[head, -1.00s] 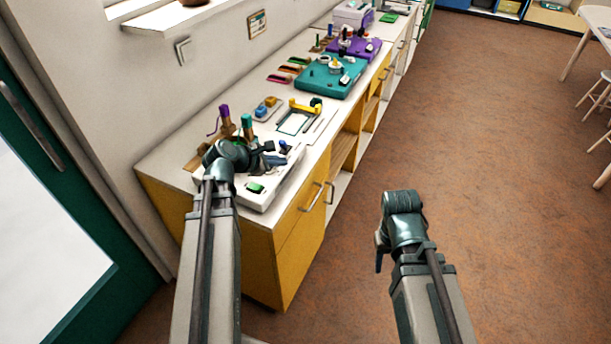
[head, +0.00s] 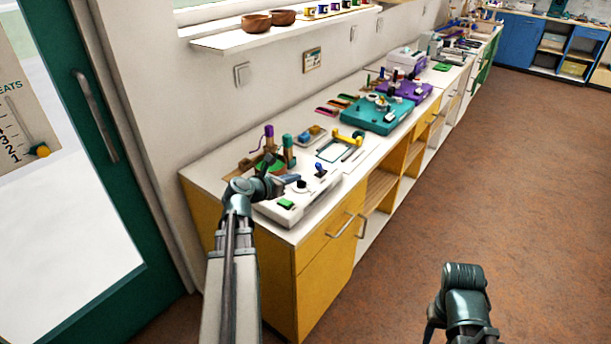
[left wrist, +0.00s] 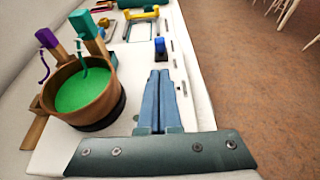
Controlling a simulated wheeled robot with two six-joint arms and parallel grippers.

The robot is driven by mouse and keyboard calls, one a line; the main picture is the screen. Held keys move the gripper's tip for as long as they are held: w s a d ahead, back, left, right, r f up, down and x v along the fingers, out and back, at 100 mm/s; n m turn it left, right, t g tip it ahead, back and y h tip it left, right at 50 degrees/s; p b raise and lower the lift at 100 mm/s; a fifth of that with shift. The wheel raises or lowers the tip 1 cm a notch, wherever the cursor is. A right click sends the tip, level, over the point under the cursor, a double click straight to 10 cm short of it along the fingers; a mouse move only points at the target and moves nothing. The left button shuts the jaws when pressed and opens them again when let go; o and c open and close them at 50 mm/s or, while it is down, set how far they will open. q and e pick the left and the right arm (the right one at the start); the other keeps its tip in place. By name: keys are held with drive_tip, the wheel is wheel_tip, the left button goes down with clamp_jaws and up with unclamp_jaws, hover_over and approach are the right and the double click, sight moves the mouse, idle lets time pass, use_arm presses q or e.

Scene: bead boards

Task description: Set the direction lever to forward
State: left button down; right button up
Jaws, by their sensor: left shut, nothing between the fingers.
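A white control box (head: 271,212) stands at the near end of the counter. It carries a small upright blue-topped lever (head: 320,169), a dark round knob (head: 301,184) and a green button (head: 286,203). I cannot tell which control is the direction lever or read its setting. My left gripper (head: 296,179) is over the box. In the left wrist view its fingers (left wrist: 160,75) are shut and empty, pointing toward the blue-topped lever (left wrist: 160,46), apart from it. My right gripper (head: 435,318) is low over the floor side, its fingers mostly hidden.
A brown bowl with green contents (left wrist: 85,92) stands left of my left fingers, with purple-topped (left wrist: 47,38) and teal-topped (left wrist: 83,22) posts beside it. A yellow-handled frame (head: 343,144) and a teal board (head: 376,117) lie farther along the counter.

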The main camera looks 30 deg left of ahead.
use_arm(q)
drive_tip(key=b, duration=0.3)
approach(317, 169)
drive_tip(key=x, duration=0.4)
drive_tip(key=shift+w+f, duration=0.3)
drive_tip(key=shift+f, duration=0.05)
drive_tip(key=shift+w+d+f, duration=0.15)
drive_tip(key=shift+w, duration=0.45)
